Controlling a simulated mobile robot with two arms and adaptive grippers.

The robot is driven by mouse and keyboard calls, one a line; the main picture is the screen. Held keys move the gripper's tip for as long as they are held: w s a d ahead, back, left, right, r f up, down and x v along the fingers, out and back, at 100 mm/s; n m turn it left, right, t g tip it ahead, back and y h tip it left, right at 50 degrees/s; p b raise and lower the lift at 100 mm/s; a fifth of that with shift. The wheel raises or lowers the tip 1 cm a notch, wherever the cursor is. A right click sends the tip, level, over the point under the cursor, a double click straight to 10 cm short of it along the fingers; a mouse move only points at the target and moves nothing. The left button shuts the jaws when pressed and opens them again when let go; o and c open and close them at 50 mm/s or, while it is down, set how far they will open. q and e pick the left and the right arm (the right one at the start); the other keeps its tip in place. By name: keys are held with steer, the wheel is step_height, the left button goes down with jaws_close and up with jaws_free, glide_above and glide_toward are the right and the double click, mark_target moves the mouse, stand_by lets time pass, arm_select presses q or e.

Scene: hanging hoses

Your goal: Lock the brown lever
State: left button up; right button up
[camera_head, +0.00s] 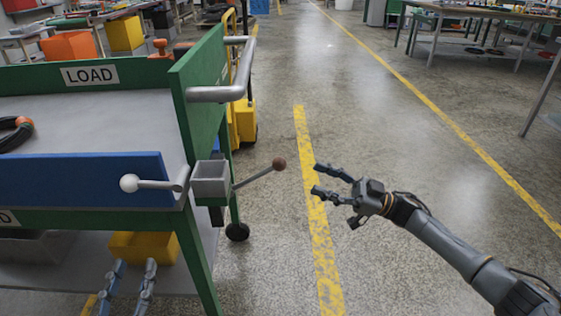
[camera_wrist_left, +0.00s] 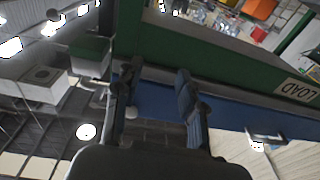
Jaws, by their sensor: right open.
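The brown lever is a grey rod with a brown ball knob (camera_head: 279,163), sticking out up and to the right from a grey box (camera_head: 210,179) at the cart's corner in the head view. My right gripper (camera_head: 322,181) is open and empty, to the right of the brown knob and apart from it. My left gripper (camera_head: 135,264) is at the bottom left, below the blue panel (camera_head: 85,180). Its two fingers are apart with nothing between them, as the left wrist view (camera_wrist_left: 157,80) also shows.
The green cart (camera_head: 205,265) with a LOAD sign (camera_head: 90,75) fills the left. A white-knobbed lever (camera_head: 129,183) is on its blue panel, and a grey handle (camera_head: 220,94) sticks out at its far corner. A yellow bin (camera_head: 145,247) is on the lower shelf. The floor right of the cart is clear.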

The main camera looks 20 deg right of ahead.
mark_target(279, 164)
steer(key=x, duration=1)
steer(key=shift+s+b, duration=0.1)
steer(key=shift+b, duration=0.3)
arm_select(q)
steer(key=shift+s+d+r+t+h, duration=0.1)
steer(key=shift+s+r+t+h, duration=0.1)
steer(key=shift+r+t, duration=0.7)
steer(key=shift+s+r+t+h, duration=0.15)
steer(key=shift+r+t, duration=0.35)
steer(key=shift+r, duration=0.75)
arm_select(e)
steer(key=shift+a+r, duration=0.2)
steer(key=shift+a, duration=0.25)
jaws_close()
